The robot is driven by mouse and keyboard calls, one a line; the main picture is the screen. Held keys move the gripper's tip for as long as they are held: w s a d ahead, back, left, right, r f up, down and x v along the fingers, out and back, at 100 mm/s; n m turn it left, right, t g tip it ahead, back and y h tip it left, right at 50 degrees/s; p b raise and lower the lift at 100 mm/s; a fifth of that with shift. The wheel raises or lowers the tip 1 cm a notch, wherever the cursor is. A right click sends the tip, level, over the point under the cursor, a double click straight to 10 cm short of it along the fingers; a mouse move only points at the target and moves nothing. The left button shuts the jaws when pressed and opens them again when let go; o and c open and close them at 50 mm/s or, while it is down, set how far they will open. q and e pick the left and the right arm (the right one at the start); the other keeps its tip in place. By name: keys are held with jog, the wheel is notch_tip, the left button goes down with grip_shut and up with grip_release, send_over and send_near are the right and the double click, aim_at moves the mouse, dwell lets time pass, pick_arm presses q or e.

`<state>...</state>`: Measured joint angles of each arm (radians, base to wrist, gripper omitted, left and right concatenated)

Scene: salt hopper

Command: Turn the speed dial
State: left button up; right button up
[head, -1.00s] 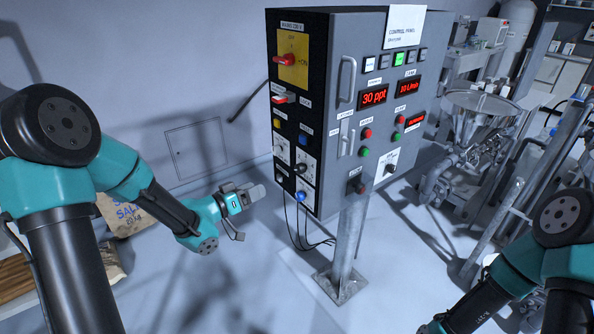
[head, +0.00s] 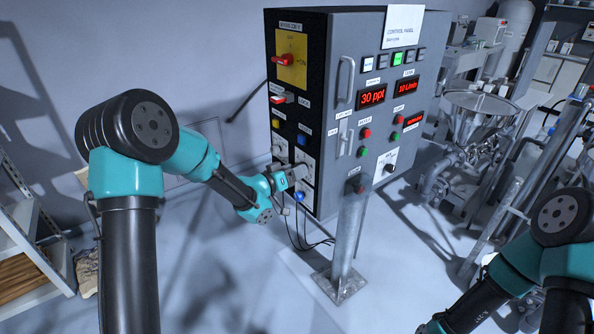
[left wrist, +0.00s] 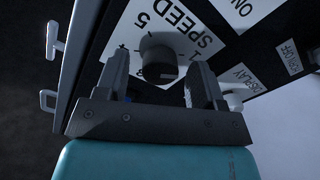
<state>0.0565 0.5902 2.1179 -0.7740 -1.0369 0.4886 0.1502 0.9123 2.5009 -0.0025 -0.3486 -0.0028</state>
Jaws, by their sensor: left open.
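The speed dial is a dark round knob (left wrist: 158,52) on a white plate marked SPEED (left wrist: 165,18) in the left wrist view. My left gripper (left wrist: 160,82) is open, with one finger on each side of the knob. Whether the fingers touch it I cannot tell. In the head view my left gripper (head: 293,174) is at the lower part of the control cabinet's dark left side, where it partly hides the white dial plates. My right arm is at the lower right; its gripper is not in view.
A blue button (head: 299,197) and hanging cables are just below the left gripper. A red main switch (head: 284,59) is higher on the same side. A steel hopper (head: 480,107) stands at right.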

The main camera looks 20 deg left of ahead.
pick_arm(q)
jog(key=shift+w+d, duration=0.3)
jog(key=shift+w, duration=0.1)
jog(key=c, duration=0.9)
jog(key=shift+m, duration=0.4)
jog(key=m, duration=1)
jog(key=shift+m, duration=0.4)
